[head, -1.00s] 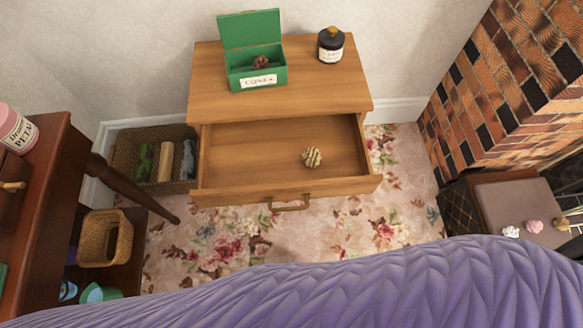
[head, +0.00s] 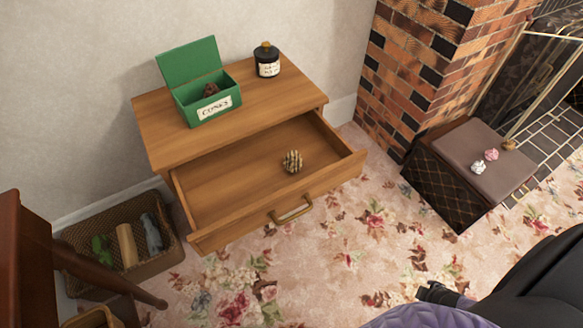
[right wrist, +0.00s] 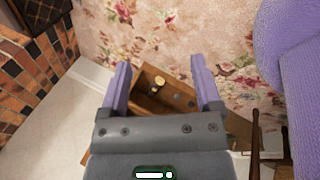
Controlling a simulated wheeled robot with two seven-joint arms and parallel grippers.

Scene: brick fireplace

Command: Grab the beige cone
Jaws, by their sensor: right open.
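A beige-and-brown striped cone (head: 292,161) lies in the open drawer (head: 222,193) of a wooden cabinet, toward its right side. A small pale-topped shape, likely this cone (right wrist: 159,82), shows in the drawer in the right wrist view. My right gripper (right wrist: 160,65) is open and empty; in its view the purple fingers point toward the drawer area, with the cone seen between them at a distance. A green open box (head: 211,108) labelled CONES stands on the cabinet top with a dark brown cone (head: 210,89) inside. My left gripper is not in view.
A black jar (head: 267,62) stands on the cabinet. A brown ottoman (head: 465,150) at right holds small white, pink and brown items. A wicker basket (head: 165,255) sits at lower left near a dark wooden table (head: 30,262). Flowered carpet is open in front.

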